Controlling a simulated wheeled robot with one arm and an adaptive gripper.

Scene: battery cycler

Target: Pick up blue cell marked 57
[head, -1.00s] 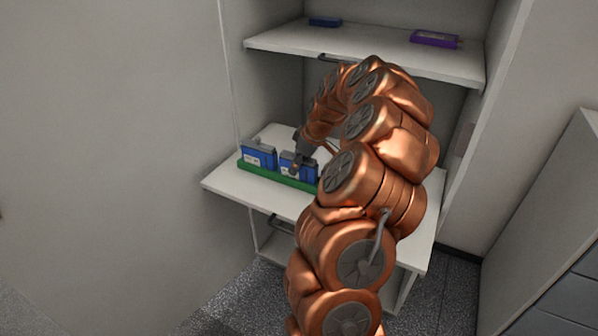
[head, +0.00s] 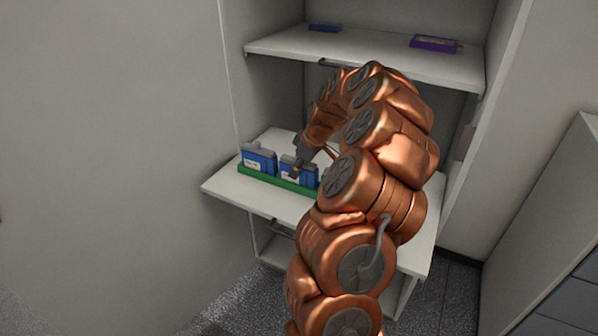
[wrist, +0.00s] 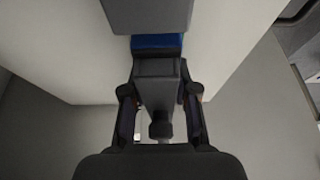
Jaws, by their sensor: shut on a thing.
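Two blue cells with grey tops and white labels stand upright in a green rack (head: 253,176) on the lower shelf. The left cell (head: 258,160) is clear of my gripper. My gripper (head: 296,171) is at the right cell (head: 307,178) and shut on it, covering part of its face. The cell looks still seated in the rack. The label numbers are too small to read. In the wrist view my fingers (wrist: 159,112) lie on both sides of a grey block, with a blue surface (wrist: 157,42) beyond it.
A purple cell (head: 434,43) and a small dark blue item (head: 325,27) lie on the upper shelf (head: 375,55), above my arm. Cabinet walls stand on both sides. The lower shelf (head: 227,190) is bare in front of the rack.

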